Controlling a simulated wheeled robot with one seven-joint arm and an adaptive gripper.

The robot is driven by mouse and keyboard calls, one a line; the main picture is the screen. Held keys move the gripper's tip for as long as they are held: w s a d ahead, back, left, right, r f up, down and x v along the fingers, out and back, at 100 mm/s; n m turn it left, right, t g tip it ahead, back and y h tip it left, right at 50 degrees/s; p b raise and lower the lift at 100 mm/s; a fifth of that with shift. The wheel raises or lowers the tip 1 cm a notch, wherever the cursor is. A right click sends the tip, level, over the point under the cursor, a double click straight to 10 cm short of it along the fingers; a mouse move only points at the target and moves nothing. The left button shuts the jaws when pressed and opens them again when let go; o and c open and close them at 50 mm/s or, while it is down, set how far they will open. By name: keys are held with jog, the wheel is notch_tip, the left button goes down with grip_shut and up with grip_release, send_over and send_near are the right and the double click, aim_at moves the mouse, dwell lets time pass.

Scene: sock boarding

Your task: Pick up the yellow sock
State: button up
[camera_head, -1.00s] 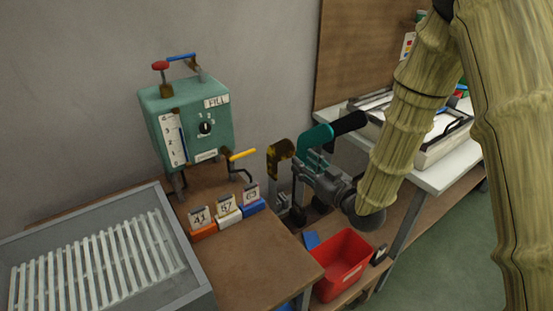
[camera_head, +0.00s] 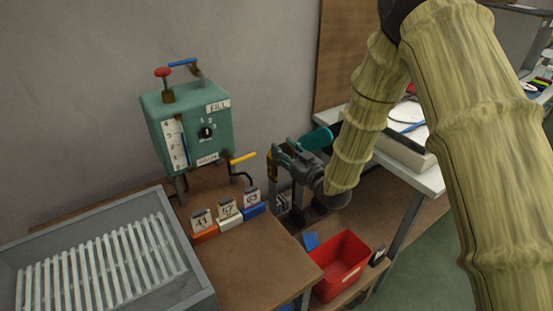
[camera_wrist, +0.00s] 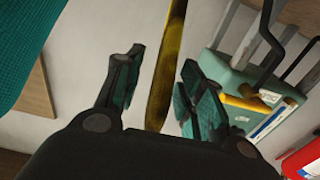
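The yellow sock (camera_head: 271,167) stands upright behind the table with the number tags, mostly hidden by my gripper (camera_head: 281,155) in the head view. In the wrist view the yellow sock (camera_wrist: 166,70) shows as a narrow, dark-patched edge-on strip between the two fingers. My gripper (camera_wrist: 160,88) is open, with a finger on either side of it and visible gaps. The teal sock (camera_head: 316,139) stands just to the right of my gripper, partly hidden. It also fills the upper left of the wrist view (camera_wrist: 25,45).
A green FILL machine (camera_head: 190,128) with a yellow-handled lever stands left of my gripper. Number tags (camera_head: 228,210) line the brown table. A red bin (camera_head: 343,262) sits below my wrist. A grey slatted tray (camera_head: 20,255) is at lower left, and a white table (camera_head: 425,178) at right.

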jog(key=shift+w, duration=0.15)
grip_shut()
jog(key=shift+r, duration=0.1)
